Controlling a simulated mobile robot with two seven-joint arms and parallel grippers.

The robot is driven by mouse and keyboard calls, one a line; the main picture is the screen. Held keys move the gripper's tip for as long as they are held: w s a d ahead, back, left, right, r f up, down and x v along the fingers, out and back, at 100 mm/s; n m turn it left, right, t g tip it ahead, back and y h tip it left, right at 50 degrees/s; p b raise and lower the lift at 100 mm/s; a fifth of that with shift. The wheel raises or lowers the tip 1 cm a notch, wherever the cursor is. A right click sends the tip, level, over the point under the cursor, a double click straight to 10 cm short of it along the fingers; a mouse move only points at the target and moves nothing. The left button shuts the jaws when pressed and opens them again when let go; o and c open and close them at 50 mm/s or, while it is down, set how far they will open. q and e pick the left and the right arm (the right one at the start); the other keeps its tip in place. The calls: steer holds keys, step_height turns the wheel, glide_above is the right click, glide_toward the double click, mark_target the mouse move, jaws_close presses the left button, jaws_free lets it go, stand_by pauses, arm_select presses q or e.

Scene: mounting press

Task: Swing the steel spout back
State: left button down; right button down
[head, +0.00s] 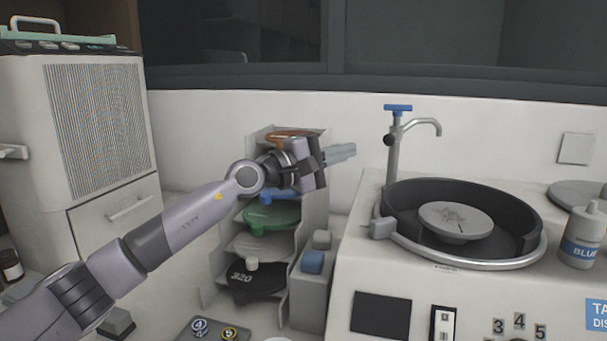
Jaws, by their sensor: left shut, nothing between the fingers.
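The steel spout (411,128) is a thin upright tube with a blue handle on top, at the back left rim of the machine's round basin (510,262). Its curved end points right, over the back of the basin. A grey round plate (455,221) sits in the basin. My left gripper (343,153) is shut and empty, left of the spout and apart from it, in front of the shelf rack. My right gripper does not show.
A rack (309,225) of shelved discs stands behind my left arm. A bottle with a blue label (581,238) stands right of the basin. A large grey-white unit (98,130) is at the far left.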

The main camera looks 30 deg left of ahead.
arm_select(q)
steer(key=s+a+f, duration=0.1)
steer(key=s+a, duration=0.2)
steer(key=s, duration=0.5)
steer(key=shift+b, duration=0.45)
